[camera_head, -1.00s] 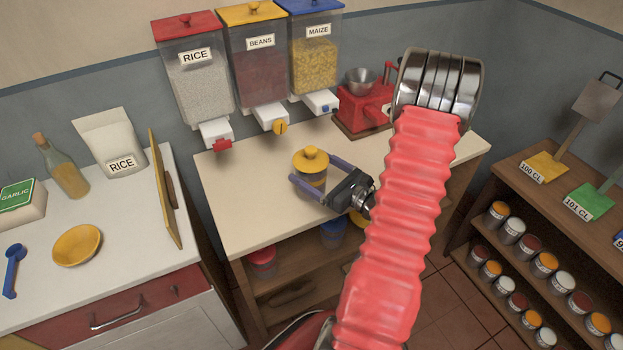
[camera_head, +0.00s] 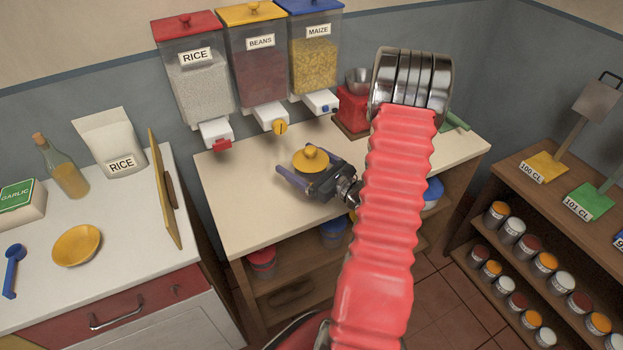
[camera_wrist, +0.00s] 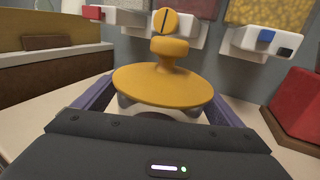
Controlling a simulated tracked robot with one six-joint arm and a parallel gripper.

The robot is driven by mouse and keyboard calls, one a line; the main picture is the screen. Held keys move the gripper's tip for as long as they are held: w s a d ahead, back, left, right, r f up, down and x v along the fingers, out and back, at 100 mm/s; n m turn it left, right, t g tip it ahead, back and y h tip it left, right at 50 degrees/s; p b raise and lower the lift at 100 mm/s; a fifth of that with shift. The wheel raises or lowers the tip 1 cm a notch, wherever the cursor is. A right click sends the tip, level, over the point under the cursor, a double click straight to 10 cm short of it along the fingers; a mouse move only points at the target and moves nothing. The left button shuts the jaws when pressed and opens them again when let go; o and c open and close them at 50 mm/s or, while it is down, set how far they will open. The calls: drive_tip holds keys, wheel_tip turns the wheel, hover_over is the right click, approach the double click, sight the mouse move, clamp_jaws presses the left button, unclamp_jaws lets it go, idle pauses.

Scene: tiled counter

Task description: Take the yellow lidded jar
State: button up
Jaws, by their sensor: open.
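The jar with a yellow knobbed lid (camera_head: 311,160) stands on the cream counter beneath the dispensers. My gripper (camera_head: 297,174) is open, with its purple fingers reaching around the jar, one on each side. In the wrist view the yellow lid (camera_wrist: 163,86) fills the middle, just beyond the dark palm. The purple fingers show at left and right of the lid. The jar's body is mostly hidden below the lid and behind the gripper. I cannot tell whether the fingers touch it.
Rice, beans (camera_head: 259,75) and maize dispensers hang on the wall behind. A red grinder (camera_head: 352,108) stands at the back right, partly hidden by my arm. A wooden board (camera_head: 164,190) stands upright on the left counter. The counter's front left part is clear.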

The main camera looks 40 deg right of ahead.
drive_tip(key=shift+c, duration=0.6)
drive_tip(key=c, duration=1.5)
